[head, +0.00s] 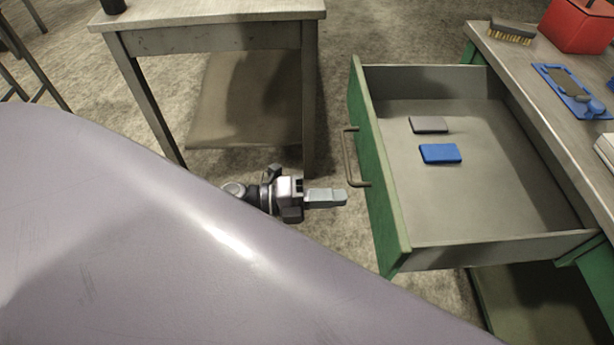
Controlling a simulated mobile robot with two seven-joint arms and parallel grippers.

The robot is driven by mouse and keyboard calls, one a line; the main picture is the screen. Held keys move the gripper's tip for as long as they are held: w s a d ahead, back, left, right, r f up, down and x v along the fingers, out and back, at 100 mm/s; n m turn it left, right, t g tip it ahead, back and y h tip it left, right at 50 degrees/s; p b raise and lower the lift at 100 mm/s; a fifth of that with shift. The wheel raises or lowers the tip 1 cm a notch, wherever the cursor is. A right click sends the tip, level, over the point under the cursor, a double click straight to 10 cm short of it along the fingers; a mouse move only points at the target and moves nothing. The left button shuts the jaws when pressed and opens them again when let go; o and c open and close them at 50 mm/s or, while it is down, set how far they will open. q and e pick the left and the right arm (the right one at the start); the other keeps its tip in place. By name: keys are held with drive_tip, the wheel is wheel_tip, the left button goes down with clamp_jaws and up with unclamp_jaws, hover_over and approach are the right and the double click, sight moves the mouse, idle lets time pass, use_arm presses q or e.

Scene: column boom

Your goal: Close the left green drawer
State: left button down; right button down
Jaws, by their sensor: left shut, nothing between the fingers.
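The green drawer (384,190) is pulled out from the workbench on the right, with its green front facing left and a metal bar handle (350,157) on it. Inside lie a grey block (429,124) and a blue block (440,153). My left gripper (343,197) is shut and empty, just left of the drawer front and a little below the handle's lower end in the picture. Its fingers point right toward the front. My right gripper is out of view.
A grey table (215,14) stands at the back left. Bare floor (410,30) lies between the table and workbench.

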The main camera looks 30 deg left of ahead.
sight(374, 196)
use_arm(q)
drive_tip(key=x, duration=0.4)
drive_tip(key=shift+w+d, duration=0.25)
drive_tip(key=shift+d, duration=0.1)
drive_tip(key=shift+w+d, duration=0.15)
drive_tip(key=shift+d, duration=0.05)
